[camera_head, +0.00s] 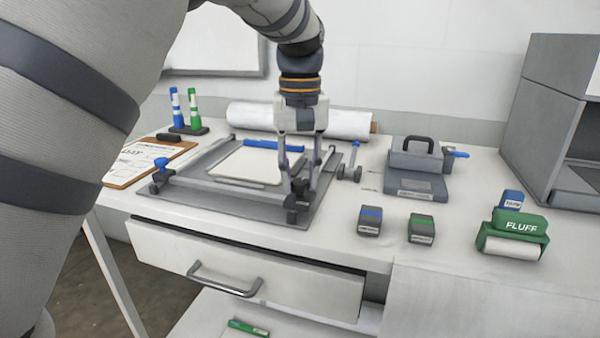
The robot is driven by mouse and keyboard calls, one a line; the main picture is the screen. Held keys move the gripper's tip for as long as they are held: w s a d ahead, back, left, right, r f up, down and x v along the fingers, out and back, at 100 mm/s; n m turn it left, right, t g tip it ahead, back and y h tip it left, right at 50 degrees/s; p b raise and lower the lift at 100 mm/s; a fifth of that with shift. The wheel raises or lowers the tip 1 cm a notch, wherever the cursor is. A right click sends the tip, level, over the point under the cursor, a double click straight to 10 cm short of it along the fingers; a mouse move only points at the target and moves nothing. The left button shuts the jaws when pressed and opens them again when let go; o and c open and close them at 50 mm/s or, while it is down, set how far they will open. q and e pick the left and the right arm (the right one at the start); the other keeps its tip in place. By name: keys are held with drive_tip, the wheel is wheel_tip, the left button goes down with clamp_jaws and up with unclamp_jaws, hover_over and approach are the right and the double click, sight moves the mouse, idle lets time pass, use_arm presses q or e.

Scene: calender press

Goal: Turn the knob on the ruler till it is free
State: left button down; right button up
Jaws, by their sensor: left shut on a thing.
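The ruler (225,188) is a grey bar across the front of a dark frame, over a pale sheet (250,164). A blue knob (161,164) stands at its left end, apart from my gripper. My left gripper (298,196) comes down from above at the ruler's right end. Its fingers are shut on the knob there, which they mostly hide. How far that knob is turned cannot be told. My right gripper is not in view.
A grey handled block (415,165), two small boxes (421,228) and a green FLUFF roller (513,229) stand right. A drawer (320,293) is below.

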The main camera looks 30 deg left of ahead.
sight(300, 181)
use_arm(q)
drive_tip(key=shift+n, duration=1.6)
drive_tip(key=c, duration=1.2)
unclamp_jaws()
drive_tip(key=shift+c, duration=0.2)
wheel_tip(300, 181, up, 12)
